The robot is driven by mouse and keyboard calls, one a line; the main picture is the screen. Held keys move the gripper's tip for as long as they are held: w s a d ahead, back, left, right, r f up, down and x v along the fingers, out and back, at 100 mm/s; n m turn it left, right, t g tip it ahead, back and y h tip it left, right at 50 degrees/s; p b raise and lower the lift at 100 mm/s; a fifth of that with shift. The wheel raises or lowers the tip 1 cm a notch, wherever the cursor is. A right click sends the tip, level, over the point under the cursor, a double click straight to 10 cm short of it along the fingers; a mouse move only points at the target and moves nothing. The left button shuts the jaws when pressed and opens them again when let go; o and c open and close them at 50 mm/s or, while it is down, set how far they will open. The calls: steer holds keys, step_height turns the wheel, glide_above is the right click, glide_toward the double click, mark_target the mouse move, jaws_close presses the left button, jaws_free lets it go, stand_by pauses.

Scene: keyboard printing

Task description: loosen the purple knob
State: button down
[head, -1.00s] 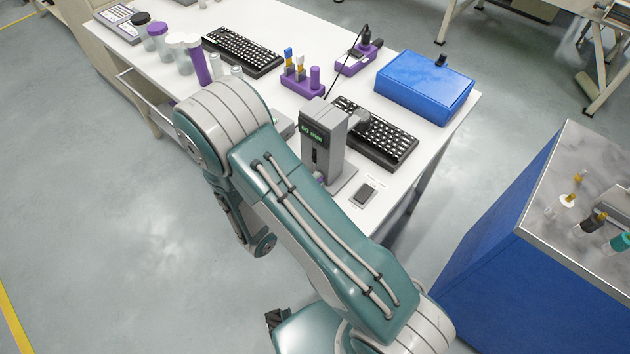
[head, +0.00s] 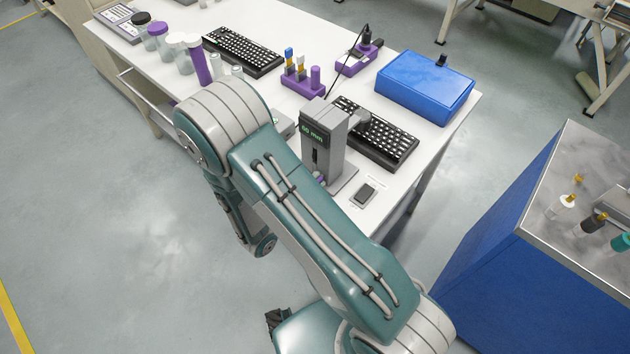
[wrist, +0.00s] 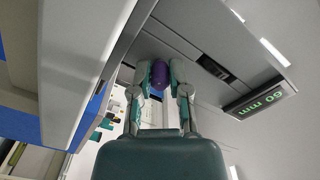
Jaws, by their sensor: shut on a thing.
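The purple knob (wrist: 158,76) is on the grey stand (wrist: 215,45), near its lower part in the wrist view. A small bit of purple also shows low on the grey stand in the head view (head: 320,178). My gripper (wrist: 160,68) has one finger on each side of the knob and is shut on it. The stand (head: 326,135) is upright on the white table, and its green display reads 60 mm. In the head view my arm hides the gripper.
On the white table (head: 400,195) are two black keyboards (head: 243,52), a purple holder (head: 301,82), a blue box (head: 420,85) and several jars. A small dark device (head: 365,193) lies right of the stand. A blue cabinet (head: 500,240) stands at the right.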

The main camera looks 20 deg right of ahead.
steer(key=shift+f, duration=0.1)
steer(key=c, duration=0.6)
jaws_free()
steer(key=shift+a, duration=0.1)
steer(key=v, duration=1.2)
